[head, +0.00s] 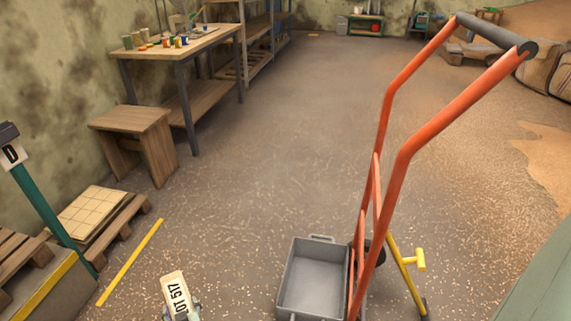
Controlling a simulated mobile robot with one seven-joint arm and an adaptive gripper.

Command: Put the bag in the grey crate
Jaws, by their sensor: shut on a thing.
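A small pale tan bag (174,288) marked "LOT 517" shows at the bottom edge, left of centre. My gripper (181,312) is shut on the bag at its near end; only small parts of the gripper show, and the frame edge cuts off the rest. The grey crate (312,284) stands to the right of the bag, open at the top, and the part of its inside that I see is empty. The bag is apart from the crate, with floor showing between them.
An orange hand truck (401,165) with a tall handle stands against the crate's right side. A yellow stand (404,270) is beside it. A wooden stool (135,125), a workbench (175,45) and pallets (105,230) line the left. The middle floor is clear.

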